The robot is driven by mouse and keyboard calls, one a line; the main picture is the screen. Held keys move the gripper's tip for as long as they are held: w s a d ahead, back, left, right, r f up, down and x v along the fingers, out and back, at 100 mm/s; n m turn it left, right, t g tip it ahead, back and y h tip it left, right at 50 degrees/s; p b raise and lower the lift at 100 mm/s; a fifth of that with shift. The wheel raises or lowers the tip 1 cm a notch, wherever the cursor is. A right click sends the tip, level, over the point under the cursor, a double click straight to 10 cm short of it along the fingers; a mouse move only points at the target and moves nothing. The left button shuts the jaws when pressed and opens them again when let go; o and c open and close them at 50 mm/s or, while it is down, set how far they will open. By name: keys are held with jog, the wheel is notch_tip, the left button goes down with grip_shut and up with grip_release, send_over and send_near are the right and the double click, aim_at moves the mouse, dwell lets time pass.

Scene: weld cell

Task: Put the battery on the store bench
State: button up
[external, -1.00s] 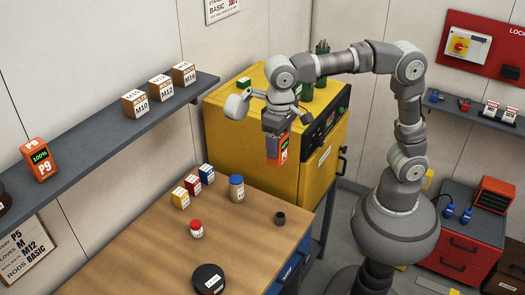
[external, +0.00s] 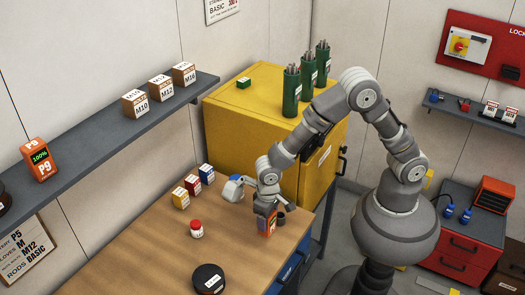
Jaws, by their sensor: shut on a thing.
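My gripper (external: 267,209) is shut on an orange battery (external: 266,225) and holds it upright at the right part of the wooden bench (external: 160,255). The battery's lower end is at or just above the bench top; I cannot tell if it touches. The fingers and wrist hide its upper part. A second orange battery marked P9 (external: 39,160) stands on the grey wall shelf at the left.
A dark cup (external: 281,218) is close to the right of the held battery. A red-capped jar (external: 196,229), small boxes (external: 181,198) and a black disc (external: 208,279) are on the bench. The yellow cabinet (external: 240,135) with green canisters (external: 291,92) stands behind.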

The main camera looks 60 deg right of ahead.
jog(key=w+a, duration=0.3)
jog(key=w+a+f+b, duration=0.1)
jog(key=w+a, duration=0.1)
jog(key=w, duration=0.2)
jog(key=w+a+f+b, duration=0.1)
jog(key=w+a, duration=0.2)
jog(key=shift+w+a, duration=0.15)
jog(key=shift+a, duration=0.2)
notch_tip(320, 180, down, 3)
jog(key=shift+b, duration=0.55)
jog(key=shift+r, duration=0.1)
jog(key=o, duration=1.3)
